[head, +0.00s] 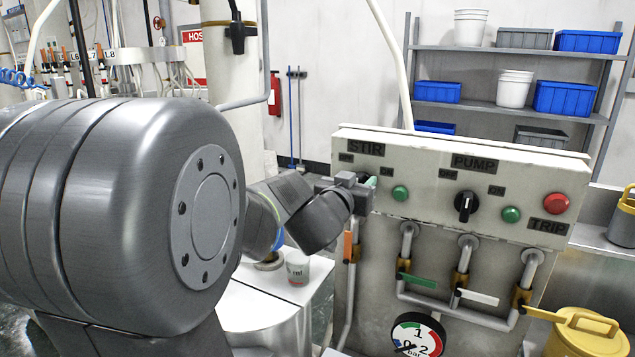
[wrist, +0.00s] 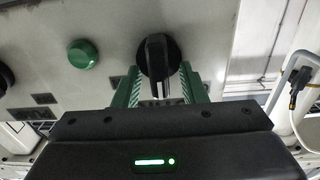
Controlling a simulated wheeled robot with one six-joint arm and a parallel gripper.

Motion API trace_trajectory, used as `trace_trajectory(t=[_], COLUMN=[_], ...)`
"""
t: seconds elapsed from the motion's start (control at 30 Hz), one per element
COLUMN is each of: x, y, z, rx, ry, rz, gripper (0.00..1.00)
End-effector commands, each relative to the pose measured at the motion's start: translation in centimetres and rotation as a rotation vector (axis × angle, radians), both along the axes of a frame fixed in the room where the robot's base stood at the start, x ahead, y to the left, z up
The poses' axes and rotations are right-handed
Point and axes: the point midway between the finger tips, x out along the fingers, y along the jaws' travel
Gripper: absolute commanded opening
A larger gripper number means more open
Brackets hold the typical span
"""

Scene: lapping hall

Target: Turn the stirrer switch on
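The stirrer switch (wrist: 157,58) is a black rotary knob on the pale control panel (head: 420,207). In the head view my gripper hides it below the STIR label (head: 366,148). In the wrist view its grip bar stands roughly upright between the two green fingers of my gripper (wrist: 160,80). The fingers are apart, one on each side of the knob, with a gap visible at the right. I cannot tell firm contact or read the setting. In the head view my gripper (head: 364,187) is at the panel's left part. A green lamp (head: 400,193) is right of it.
The pump knob (head: 466,206), another green lamp (head: 511,214) and a red trip button (head: 556,203) are farther right on the panel. Pipes with coloured valve handles (head: 418,281) and a gauge (head: 417,336) are below. A cup (head: 297,268) stands at lower left.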

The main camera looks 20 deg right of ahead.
Motion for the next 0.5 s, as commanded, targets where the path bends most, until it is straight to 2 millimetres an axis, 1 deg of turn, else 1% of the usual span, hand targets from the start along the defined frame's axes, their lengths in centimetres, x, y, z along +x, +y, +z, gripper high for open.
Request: trace_trajectory(t=[0.1,0.33,0.37,0.5], x=[0.23,0.26,0.26,0.25], y=[-0.32,-0.33,-0.33,-0.31], z=[0.04,0.05,0.05,0.04], rx=[-0.001,-0.001,-0.001,-0.001], ry=[-0.001,0.000,0.000,0.000], rz=[0.000,0.000,0.000,0.000], gripper=[0.38,0.38,0.36,0.09])
